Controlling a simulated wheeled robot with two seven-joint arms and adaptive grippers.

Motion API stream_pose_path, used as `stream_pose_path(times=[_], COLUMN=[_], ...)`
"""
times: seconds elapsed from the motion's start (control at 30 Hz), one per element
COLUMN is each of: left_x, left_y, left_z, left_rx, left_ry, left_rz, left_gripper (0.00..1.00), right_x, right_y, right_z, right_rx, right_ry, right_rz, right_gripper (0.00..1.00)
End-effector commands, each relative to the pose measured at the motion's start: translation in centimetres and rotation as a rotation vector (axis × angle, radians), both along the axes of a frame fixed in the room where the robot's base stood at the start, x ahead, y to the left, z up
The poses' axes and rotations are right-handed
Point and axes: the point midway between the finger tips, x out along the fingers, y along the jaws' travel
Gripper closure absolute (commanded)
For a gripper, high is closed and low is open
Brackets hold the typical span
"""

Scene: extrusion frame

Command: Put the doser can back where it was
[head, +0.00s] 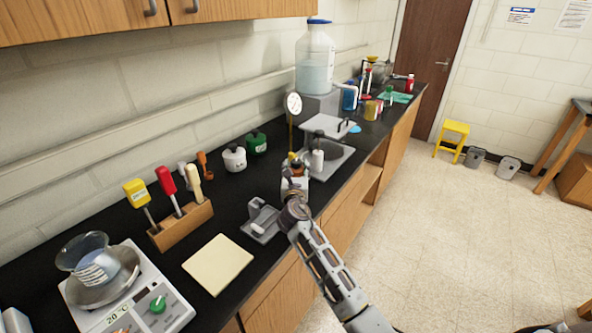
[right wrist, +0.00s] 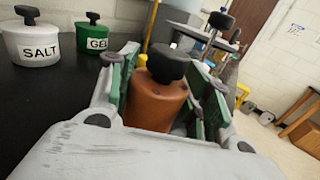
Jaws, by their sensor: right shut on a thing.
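The doser can (right wrist: 158,98) is a brown-orange can with a black knob on top. In the right wrist view it stands between the green-padded fingers of my right gripper (right wrist: 160,95), which is shut on it. In the head view my right gripper (head: 296,172) is near the front edge of the black counter, and a bit of the orange can shows between its fingers. I cannot tell whether the can touches the counter. A white SALT can (head: 234,159) and a green GEL can (head: 256,143) stand farther back by the wall. My left gripper is not in view.
A grey stand (head: 261,222) lies left of the gripper on the counter. A hot plate with a pump bottle (head: 317,158) is close behind. A tool block (head: 182,227), a cream pad (head: 218,264) and a scale with a beaker (head: 130,290) are at left. Counter before the cans is clear.

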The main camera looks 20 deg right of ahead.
Motion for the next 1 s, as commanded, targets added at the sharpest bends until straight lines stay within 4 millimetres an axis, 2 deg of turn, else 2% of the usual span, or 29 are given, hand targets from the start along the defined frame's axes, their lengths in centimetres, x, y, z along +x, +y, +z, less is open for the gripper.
stream_pose_path(times=[0.07,0.1,0.23,0.7,1.0], left_x=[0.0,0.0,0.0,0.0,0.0], left_y=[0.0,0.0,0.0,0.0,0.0], left_z=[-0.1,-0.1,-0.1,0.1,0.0], left_rx=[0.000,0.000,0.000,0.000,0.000], left_ry=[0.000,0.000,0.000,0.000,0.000], left_rz=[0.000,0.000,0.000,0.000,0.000], left_gripper=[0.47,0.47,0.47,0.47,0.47], right_x=[0.0,0.0,0.0,0.0,-2.0], right_y=[0.0,0.0,0.0,0.0,0.6], right_z=[-0.2,-0.2,-0.2,0.2,0.1], right_rx=[-0.001,-0.001,-0.001,0.000,-0.002], right_ry=[-0.001,0.000,0.000,0.000,0.001], right_rz=[0.000,0.000,0.000,0.000,0.000], right_gripper=[0.92,0.46,0.29,0.29,0.29])
